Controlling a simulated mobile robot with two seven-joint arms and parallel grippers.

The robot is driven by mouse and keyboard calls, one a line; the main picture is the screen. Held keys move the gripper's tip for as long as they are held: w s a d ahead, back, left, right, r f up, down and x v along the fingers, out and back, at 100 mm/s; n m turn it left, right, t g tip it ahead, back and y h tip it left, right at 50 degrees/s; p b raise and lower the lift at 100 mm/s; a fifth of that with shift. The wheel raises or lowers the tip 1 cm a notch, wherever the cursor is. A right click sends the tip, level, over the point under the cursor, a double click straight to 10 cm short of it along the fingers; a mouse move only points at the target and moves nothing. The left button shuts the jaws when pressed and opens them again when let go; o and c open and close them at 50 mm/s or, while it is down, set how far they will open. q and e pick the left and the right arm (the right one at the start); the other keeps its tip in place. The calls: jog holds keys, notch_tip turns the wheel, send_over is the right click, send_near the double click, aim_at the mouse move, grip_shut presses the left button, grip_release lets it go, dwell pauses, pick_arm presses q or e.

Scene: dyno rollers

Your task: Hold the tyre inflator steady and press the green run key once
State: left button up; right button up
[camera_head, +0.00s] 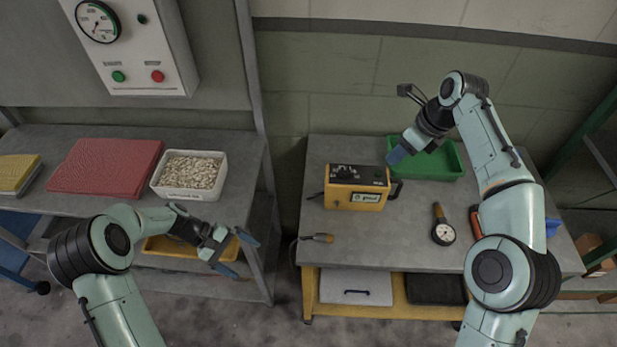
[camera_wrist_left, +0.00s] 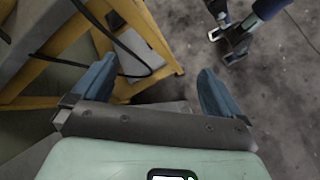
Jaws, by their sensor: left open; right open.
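The tyre inflator (camera_head: 355,195) is a yellow box with a dark top, standing upright on the grey workbench. A black handle or hose shows at its right side. Its front has a small green-marked panel (camera_head: 366,197); I cannot tell whether this is the run key. My left gripper (camera_head: 236,254) is open and empty, well left of the inflator, over the gap between the two benches. Its open fingers show in the left wrist view (camera_wrist_left: 157,88) with nothing between them. My right gripper (camera_head: 399,153) is open, above and right of the inflator, by the green tray, apart from the inflator.
The green tray (camera_head: 437,165) stands behind right of the inflator. The left bench holds a white tub (camera_head: 188,155) and red mat (camera_head: 105,150). Bench space before the inflator is clear.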

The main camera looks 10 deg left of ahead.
pick_arm(q)
jog(key=w+d+r+t+h, duration=0.2)
jog(key=w+r+t+h, duration=0.15)
jog(key=w+r, duration=0.85)
jog(key=n+g+h, duration=0.2)
jog(key=n+h, duration=0.3)
jog(key=n, duration=0.3)
send_near(336, 179)
jog(key=shift+w+d+f, duration=0.35)
jog(key=shift+d+f, duration=0.05)
jog(key=shift+f, duration=0.2)
jog(key=shift+w+d+f, duration=0.4)
jog(key=shift+d+f, duration=0.05)
jog(key=shift+f, duration=0.2)
jog(key=shift+w+d+n, duration=0.15)
jog(key=shift+d+n, duration=0.35)
jog(key=shift+d, duration=0.15)
jog(key=shift+w+d+f, duration=0.1)
jog(key=shift+d, duration=1.65)
jog(key=shift+w+d, duration=0.1)
jog(key=shift+d, duration=1.7)
jog(key=c, duration=1.6)
pick_arm(e)
jog(key=shift+c, duration=0.3)
grip_shut()
